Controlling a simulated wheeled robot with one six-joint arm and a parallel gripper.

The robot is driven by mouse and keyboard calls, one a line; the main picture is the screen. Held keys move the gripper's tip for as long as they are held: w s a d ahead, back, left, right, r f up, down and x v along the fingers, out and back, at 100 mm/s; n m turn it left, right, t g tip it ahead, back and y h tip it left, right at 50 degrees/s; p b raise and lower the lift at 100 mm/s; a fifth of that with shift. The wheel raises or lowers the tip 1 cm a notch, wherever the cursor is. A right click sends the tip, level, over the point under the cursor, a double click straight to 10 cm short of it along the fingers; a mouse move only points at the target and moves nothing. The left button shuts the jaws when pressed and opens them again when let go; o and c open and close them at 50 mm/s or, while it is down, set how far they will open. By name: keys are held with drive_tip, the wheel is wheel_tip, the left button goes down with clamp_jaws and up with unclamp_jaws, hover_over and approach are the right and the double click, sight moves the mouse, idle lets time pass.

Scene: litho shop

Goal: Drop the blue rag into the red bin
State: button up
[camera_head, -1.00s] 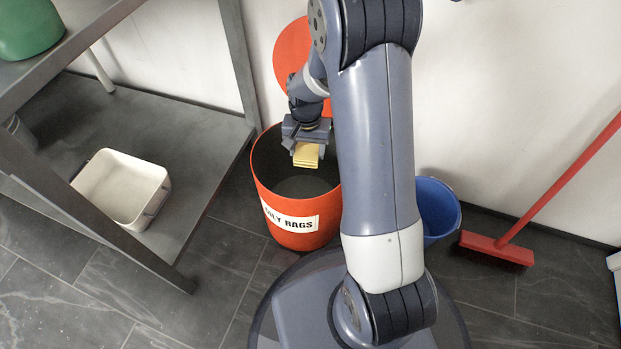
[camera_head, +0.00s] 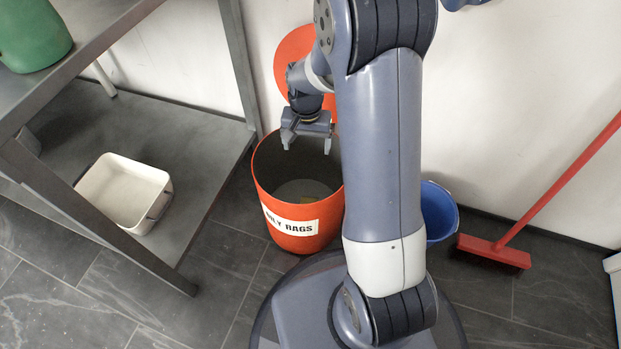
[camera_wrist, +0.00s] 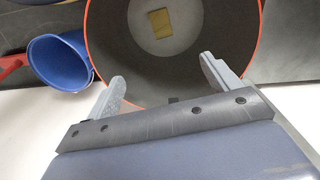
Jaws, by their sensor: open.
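The red bin (camera_head: 290,243), lettered "OILY RAGS", stands on the floor with its orange lid raised behind it. My gripper (camera_head: 307,147) is open and empty above the bin's mouth. In the wrist view the open fingers (camera_wrist: 162,70) show over the near rim of the bin (camera_wrist: 200,30). No blue rag is visible in any view.
A blue bucket (camera_head: 439,212) stands right of the bin, partly hidden by my arm. A red broom (camera_head: 495,250) leans by the wall. A grey metal table with a lower shelf (camera_head: 190,135) is at left, holding a white tray (camera_head: 125,195) and a green container (camera_head: 35,40).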

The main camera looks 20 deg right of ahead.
wheel_tip(320, 180, up, 6)
drive_tip(key=p, duration=0.1)
drive_tip(key=shift+p, duration=0.3)
wheel_tip(320, 180, down, 11)
drive_tip(key=b, duration=0.5)
wheel_tip(320, 180, up, 5)
drive_tip(key=p, duration=0.4)
drive_tip(key=shift+p, duration=0.35)
